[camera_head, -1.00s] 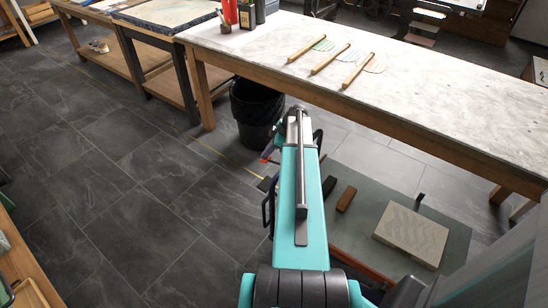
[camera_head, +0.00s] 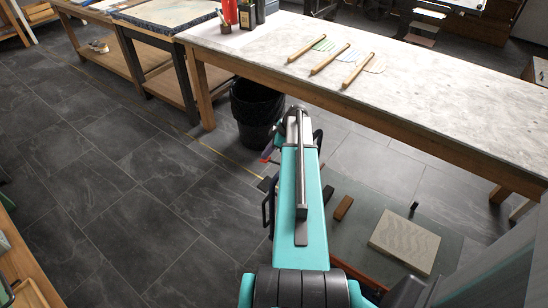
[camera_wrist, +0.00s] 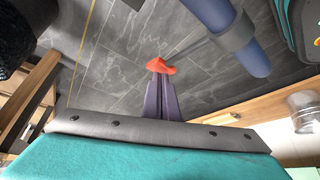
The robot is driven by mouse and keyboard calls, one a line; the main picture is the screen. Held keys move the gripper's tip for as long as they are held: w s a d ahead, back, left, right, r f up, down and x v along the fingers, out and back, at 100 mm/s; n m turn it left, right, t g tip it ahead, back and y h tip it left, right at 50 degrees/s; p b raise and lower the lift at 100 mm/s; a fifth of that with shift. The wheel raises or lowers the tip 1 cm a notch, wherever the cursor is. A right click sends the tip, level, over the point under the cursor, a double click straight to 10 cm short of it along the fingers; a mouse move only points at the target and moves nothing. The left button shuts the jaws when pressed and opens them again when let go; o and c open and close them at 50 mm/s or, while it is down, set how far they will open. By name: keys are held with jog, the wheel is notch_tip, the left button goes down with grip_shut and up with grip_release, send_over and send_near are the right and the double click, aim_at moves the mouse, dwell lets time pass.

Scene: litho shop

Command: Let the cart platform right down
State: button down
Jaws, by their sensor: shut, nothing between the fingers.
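The cart platform (camera_head: 362,226) is a grey-green deck to the right of my arm in the head view. It bears a pale stone slab (camera_head: 404,241), a brown block (camera_head: 343,207) and a small dark piece (camera_head: 413,207). Its near left part is hidden by my arm. A red lever end (camera_wrist: 165,67) on a grey rod shows in the wrist view, beside a thick blue tube (camera_wrist: 238,48). My gripper (camera_wrist: 158,72) is shut and empty, its tips right at the red lever end, seemingly touching it. In the head view my arm mostly hides the gripper.
A long pale-topped table (camera_head: 420,105) with several wooden-handled tools stands beyond the cart. A black bin (camera_head: 256,105) stands under its left end. Tiled floor (camera_head: 130,200) is open to the left of my arm.

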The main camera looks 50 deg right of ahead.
dwell(0.5)
notch_tip(320, 180, up, 8)
jog(key=p, duration=0.2)
jog(key=shift+f+p, duration=0.25)
jog(key=shift+p, duration=0.05)
dwell(0.4)
